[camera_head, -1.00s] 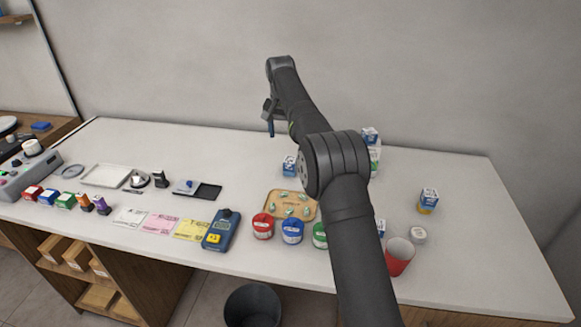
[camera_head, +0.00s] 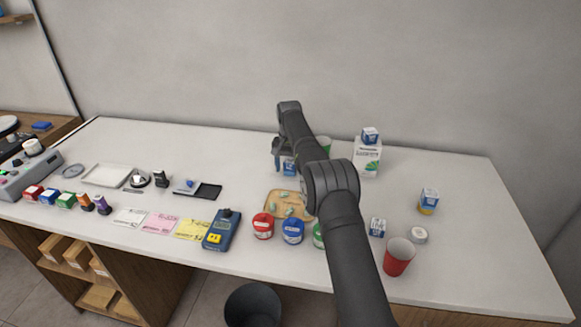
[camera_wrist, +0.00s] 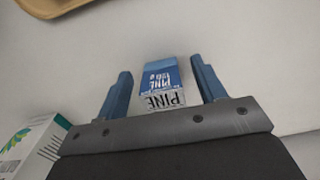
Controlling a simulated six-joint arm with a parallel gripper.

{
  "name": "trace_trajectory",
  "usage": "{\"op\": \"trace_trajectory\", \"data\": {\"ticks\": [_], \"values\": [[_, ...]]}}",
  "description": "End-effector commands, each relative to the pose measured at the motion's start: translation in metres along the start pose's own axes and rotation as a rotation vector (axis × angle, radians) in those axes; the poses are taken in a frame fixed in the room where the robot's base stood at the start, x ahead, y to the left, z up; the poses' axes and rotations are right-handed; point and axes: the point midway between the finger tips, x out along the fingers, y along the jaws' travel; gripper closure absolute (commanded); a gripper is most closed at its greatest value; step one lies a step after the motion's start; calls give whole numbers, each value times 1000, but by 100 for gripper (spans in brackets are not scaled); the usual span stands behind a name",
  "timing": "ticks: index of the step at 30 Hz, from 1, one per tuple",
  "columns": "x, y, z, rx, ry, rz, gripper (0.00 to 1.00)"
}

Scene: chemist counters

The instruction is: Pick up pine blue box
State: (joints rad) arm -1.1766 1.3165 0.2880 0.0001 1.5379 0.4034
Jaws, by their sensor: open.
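The pine blue box (camera_wrist: 159,78) has a blue side and a white end marked PINE. In the wrist view it lies between the two blue fingers of my open gripper (camera_wrist: 160,68), with a gap on each side. In the head view the box (camera_head: 289,167) is on the counter toward the back, partly hidden by my gripper (camera_head: 282,162), which is low over it. How far the fingertips are above the counter is hard to tell.
A white-green carton (camera_head: 367,158) with a small blue-white box (camera_head: 370,135) on top stands to the right. A tan tray (camera_head: 278,207) with small items and several coloured jars are in front. A red cup (camera_head: 398,258) stands at front right.

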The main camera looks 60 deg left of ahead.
Motion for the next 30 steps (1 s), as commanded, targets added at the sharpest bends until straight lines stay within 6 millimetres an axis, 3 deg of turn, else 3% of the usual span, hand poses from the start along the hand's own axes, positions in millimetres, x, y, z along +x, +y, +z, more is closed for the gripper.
{"op": "trace_trajectory", "data": {"ticks": [8, 16, 17, 30], "values": [[5, 0, 0, 0, 1, 0, 36], [5, 0, 0, 0, 1, 0, 85], [5, 0, 0, 0, 1, 0, 88], [-7, 0, 0, 0, 3, -1, 87]]}}
